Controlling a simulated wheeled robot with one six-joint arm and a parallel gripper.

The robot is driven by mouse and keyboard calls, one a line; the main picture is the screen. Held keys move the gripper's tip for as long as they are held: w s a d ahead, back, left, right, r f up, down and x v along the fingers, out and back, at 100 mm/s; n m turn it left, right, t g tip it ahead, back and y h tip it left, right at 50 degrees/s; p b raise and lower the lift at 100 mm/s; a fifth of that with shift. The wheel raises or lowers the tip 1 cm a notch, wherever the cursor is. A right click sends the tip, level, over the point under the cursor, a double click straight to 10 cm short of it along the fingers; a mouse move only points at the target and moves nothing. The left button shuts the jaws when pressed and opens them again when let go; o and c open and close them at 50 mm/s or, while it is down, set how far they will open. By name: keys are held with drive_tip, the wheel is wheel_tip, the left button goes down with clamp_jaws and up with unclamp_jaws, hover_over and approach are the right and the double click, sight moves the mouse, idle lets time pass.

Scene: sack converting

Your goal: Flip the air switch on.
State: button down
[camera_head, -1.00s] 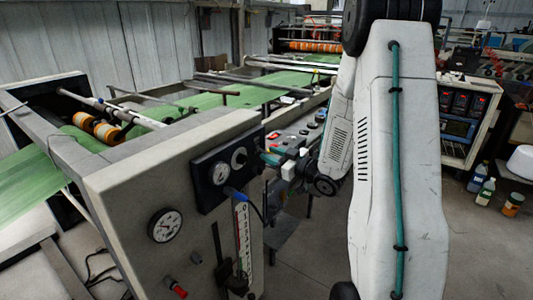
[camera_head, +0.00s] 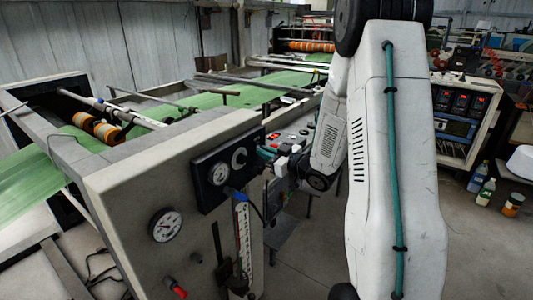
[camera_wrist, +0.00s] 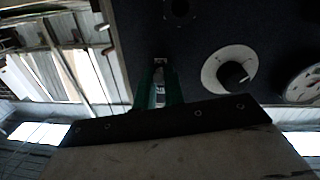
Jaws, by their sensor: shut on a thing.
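The dark control panel (camera_head: 208,196) is on the pale machine housing and carries a gauge (camera_head: 219,173) and a white dial with a black knob (camera_head: 239,157). My gripper (camera_head: 264,152) is at the panel's right edge, beside the dial. In the wrist view the green fingers of my gripper (camera_wrist: 160,72) are close together at the panel face, shut on a small part, which I take to be the air switch (camera_wrist: 160,62). The fingers hide most of it, and its on or off position cannot be told. The dial (camera_wrist: 213,72) shows to their right.
A second gauge (camera_head: 165,225), a red knob (camera_head: 179,292) and a white scale strip (camera_head: 243,238) are lower on the housing (camera_head: 125,200). A button console (camera_head: 297,138) stands behind my wrist. Bottles (camera_head: 486,190) stand on the floor at right.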

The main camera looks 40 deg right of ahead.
drive_tip(key=shift+w+r+n+g+h, duration=0.1)
drive_tip(key=shift+r+g+h, duration=0.35)
drive_tip(key=shift+g, duration=0.9)
drive_tip(key=shift+w+r+n+g+h, duration=0.1)
drive_tip(key=shift+r+g+h, duration=0.4)
drive_tip(key=shift+g, duration=0.8)
drive_tip(key=shift+r+n+g+h, duration=0.1)
drive_tip(key=shift+r+g+h, duration=0.35)
drive_tip(key=shift+g, duration=0.9)
drive_tip(key=c, duration=1.5)
unclamp_jaws()
drive_tip(key=shift+a, duration=0.1)
drive_tip(key=v, duration=0.7)
drive_tip(key=shift+s+r, duration=0.15)
drive_tip(key=shift+r, duration=0.2)
